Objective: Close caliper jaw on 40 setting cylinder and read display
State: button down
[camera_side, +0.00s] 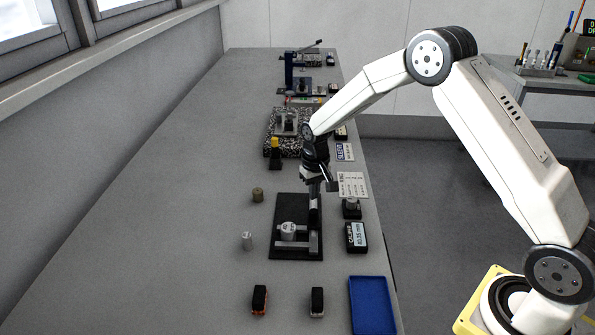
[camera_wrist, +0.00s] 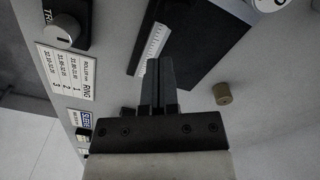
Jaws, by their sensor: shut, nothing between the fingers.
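The caliper (camera_side: 314,238) lies on a black plate (camera_side: 283,207), its beam running away from the side camera and its jaws pointing left. A silver cylinder (camera_side: 288,229) stands at the jaws; I cannot tell whether both jaws touch it. The display box (camera_side: 357,236) right of the plate seems to read 40.35 mm, in small digits. My gripper (camera_side: 315,187) is shut and empty, over the far end of the beam. In the wrist view my shut fingers (camera_wrist: 157,82) point at the caliper's scale (camera_wrist: 153,43); contact is unclear. The jaws are outside that view.
A smaller silver cylinder (camera_side: 247,240) and a brass cylinder (camera_side: 257,194) stand left of the plate. A blue tray (camera_side: 373,305) and two small dark blocks (camera_side: 259,299) (camera_side: 317,301) lie in front. A granite block (camera_side: 272,120) stands behind. The bench's left side is clear.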

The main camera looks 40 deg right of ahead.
jog(key=shift+f, duration=0.45)
jog(key=shift+f, duration=0.35)
jog(key=shift+f, duration=0.35)
jog(key=shift+f, duration=0.35)
jog(key=shift+f, duration=0.2)
jog(key=shift+s+a, duration=0.7)
dwell(2.4)
jog(key=shift+w+d, duration=0.15)
jog(key=shift+d, duration=0.05)
jog(key=shift+w+d, duration=0.2)
jog(key=shift+w, duration=0.05)
jog(key=shift+w+d, duration=0.1)
dwell(0.4)
